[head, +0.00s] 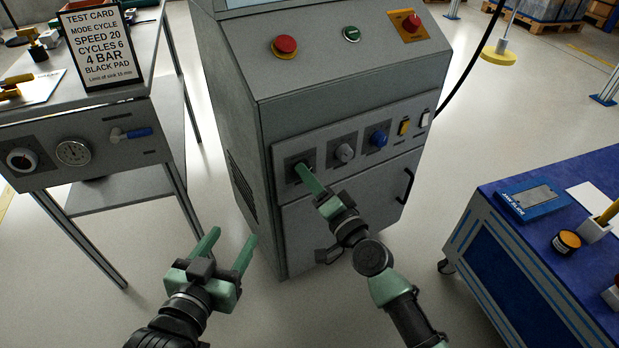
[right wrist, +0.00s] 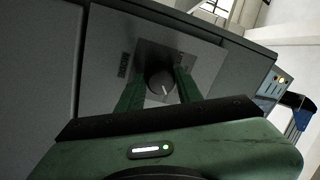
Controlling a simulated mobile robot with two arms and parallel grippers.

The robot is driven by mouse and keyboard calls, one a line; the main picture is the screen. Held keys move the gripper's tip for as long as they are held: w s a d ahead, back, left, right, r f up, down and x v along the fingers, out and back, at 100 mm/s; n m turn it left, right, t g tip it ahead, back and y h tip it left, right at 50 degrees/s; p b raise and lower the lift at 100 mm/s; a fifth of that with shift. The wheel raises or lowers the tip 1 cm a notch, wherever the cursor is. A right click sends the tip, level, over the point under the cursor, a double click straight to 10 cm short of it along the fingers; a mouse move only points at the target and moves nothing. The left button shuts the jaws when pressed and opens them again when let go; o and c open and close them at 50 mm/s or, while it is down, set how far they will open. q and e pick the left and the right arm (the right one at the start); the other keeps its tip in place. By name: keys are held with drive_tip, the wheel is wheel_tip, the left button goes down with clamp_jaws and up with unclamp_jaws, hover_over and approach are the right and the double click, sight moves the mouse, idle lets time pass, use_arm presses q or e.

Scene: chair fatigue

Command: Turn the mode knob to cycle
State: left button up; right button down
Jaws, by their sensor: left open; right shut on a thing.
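The grey control cabinet (head: 268,187) stands in the middle of the head view. Its lower panel has a row of knobs: a dark knob (right wrist: 160,84) at the left end, a grey knob (head: 345,153) and a blue knob (head: 378,139). My right gripper (head: 303,170) is shut on the dark left knob, one finger on each side, and mostly hides it in the head view. My left gripper (head: 233,238) is open and empty, left of the cabinet.
A test card (head: 103,45) on the left bench reads "MODE CYCLE". A red button (head: 285,46) and a green button (head: 351,34) sit on the cabinet's sloped top. A blue-topped cart (head: 505,222) stands at the right. Floor between is clear.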

use_arm(q)
drive_tip(key=shift+s+f, duration=0.1)
drive_tip(key=shift+f, duration=0.15)
use_arm(e)
drive_tip(key=shift+m, duration=1)
use_arm(q)
drive_tip(key=shift+s+a+f, duration=0.1)
use_arm(e)
drive_tip(key=c, duration=0.9)
unclamp_jaws()
drive_tip(key=shift+c, duration=0.2)
drive_tip(key=shift+s, duration=0.1)
use_arm(q)
drive_tip(key=shift+s+f+g, duration=0.15)
drive_tip(key=shift+f+g, duration=0.15)
drive_tip(key=shift+g, duration=0.1)
use_arm(e)
drive_tip(key=v, duration=0.7)
drive_tip(key=shift+s+d, duration=0.15)
drive_tip(key=shift+s, duration=0.2)
use_arm(q)
drive_tip(key=shift+r, duration=0.1)
